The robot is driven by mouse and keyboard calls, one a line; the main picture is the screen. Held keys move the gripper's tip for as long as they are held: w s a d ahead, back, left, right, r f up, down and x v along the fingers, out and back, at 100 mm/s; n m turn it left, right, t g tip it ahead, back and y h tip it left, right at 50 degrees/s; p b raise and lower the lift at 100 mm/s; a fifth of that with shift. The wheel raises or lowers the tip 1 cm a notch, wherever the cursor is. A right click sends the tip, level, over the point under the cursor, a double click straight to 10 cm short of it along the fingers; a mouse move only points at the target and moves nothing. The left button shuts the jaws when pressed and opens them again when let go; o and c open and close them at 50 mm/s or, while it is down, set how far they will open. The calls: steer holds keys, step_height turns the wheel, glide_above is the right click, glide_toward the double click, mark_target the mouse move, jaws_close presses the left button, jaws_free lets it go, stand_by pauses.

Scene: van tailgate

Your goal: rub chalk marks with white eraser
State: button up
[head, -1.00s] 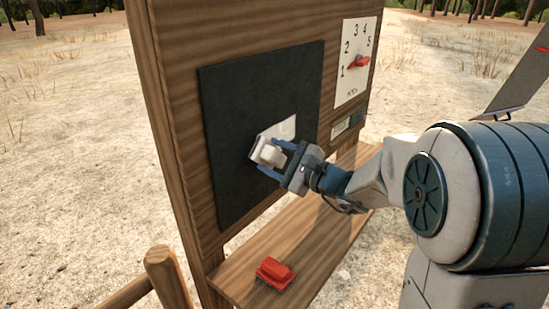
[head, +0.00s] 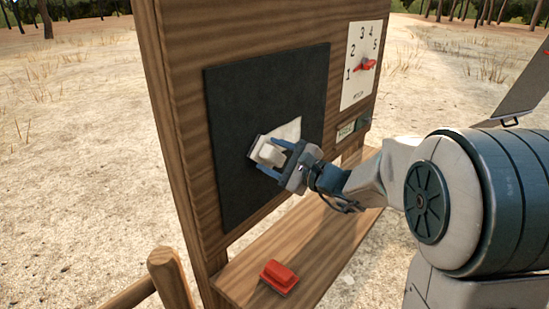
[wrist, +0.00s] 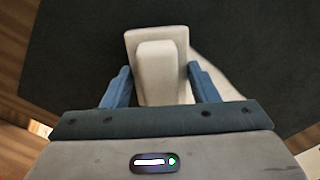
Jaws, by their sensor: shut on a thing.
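The white eraser (head: 270,151) is in my gripper (head: 278,160), held by its raised grip between the two blue fingers. Its flat side faces the dark chalkboard (head: 228,110) and appears to be against it; exact contact is hard to tell. A white chalk patch (head: 291,130) shows beside the eraser, to its upper right. In the wrist view the eraser (wrist: 158,70) sits between the fingers (wrist: 160,88), and a pale part of the chalk mark (wrist: 212,78) shows to the right. The part of the mark behind the eraser is hidden.
A red eraser-like block (head: 279,276) lies on the wooden ledge (head: 325,245) below the board. A dial panel (head: 359,65) with a red pointer and a small label plate (head: 347,130) are right of the board. A wooden post (head: 170,275) stands at lower left.

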mark_target(286, 137)
steer(key=shift+w+d+b, duration=0.5)
steer(key=shift+w+d, duration=1.2)
steer(key=shift+w, duration=0.5)
steer(key=shift+w+d+b, duration=0.55)
steer(key=shift+w+d, duration=1.15)
steer(key=shift+w, duration=0.5)
steer(key=shift+w+d+b, duration=0.5)
steer(key=shift+w+d, duration=1.2)
steer(key=shift+w, duration=0.5)
steer(key=shift+d, duration=0.1)
steer(key=shift+b, duration=0.45)
steer(key=shift+s+a+b, duration=1.1)
steer(key=shift+s+b, duration=0.2)
steer(key=shift+s, duration=0.05)
steer(key=shift+s+a+b, duration=1.1)
steer(key=shift+s+b, duration=0.2)
steer(key=shift+s, duration=0.05)
steer(key=shift+s+a+b, duration=1)
steer(key=shift+s+b, duration=0.15)
steer(key=shift+s, duration=0.15)
steer(key=shift+s+a+b, duration=1.05)
steer(key=shift+s+b, duration=0.1)
steer(key=shift+s, duration=0.15)
steer(key=shift+s+a+b, duration=1)
steer(key=shift+s+b, duration=0.15)
steer(key=shift+s, duration=0.15)
steer(key=shift+r, duration=0.1)
